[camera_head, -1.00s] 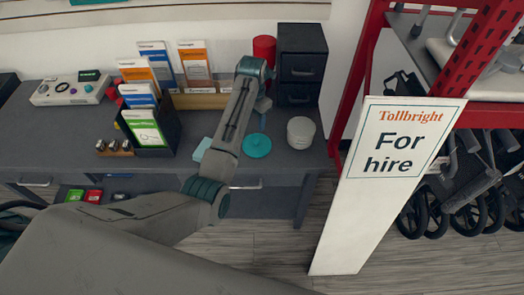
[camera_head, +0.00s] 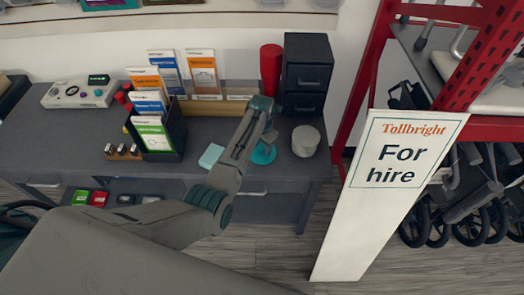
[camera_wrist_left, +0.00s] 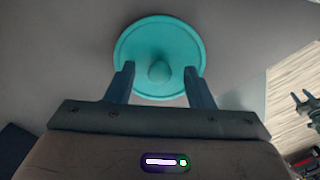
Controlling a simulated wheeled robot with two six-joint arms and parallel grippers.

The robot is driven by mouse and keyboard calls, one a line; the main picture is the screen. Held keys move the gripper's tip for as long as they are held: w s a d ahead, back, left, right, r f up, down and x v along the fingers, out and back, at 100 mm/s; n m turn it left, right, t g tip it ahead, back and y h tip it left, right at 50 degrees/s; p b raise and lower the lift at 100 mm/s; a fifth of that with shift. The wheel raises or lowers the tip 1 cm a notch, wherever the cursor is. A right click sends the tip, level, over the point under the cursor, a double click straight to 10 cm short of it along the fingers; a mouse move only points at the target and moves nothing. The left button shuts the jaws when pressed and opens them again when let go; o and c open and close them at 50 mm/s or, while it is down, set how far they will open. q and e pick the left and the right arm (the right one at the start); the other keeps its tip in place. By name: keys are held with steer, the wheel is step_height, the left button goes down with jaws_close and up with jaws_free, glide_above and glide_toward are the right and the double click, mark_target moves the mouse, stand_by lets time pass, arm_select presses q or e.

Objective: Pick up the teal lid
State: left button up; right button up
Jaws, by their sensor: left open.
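The teal lid (camera_head: 262,155), round with a small central knob, lies on the grey desk near its right end. In the head view my left arm hides part of it. In the left wrist view the whole disc (camera_wrist_left: 158,35) shows with its knob. My left gripper (camera_wrist_left: 159,72) is open, with one finger on each side of the knob in that view. I cannot tell whether the fingers touch the lid. The left gripper (camera_head: 265,135) also shows at the lid in the head view. My right gripper is not seen in the head view.
A pale round pot (camera_head: 305,141) stands just right of the lid. Behind are a red cylinder (camera_head: 270,68) and dark drawers (camera_head: 306,60). A light teal block (camera_head: 211,156) lies to the left, beyond it a leaflet rack (camera_head: 160,140). A "For hire" board (camera_head: 388,200) stands to the right.

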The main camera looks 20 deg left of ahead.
arm_select(q)
steer(key=c, duration=1)
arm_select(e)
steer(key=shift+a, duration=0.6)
arm_select(q)
jaws_close()
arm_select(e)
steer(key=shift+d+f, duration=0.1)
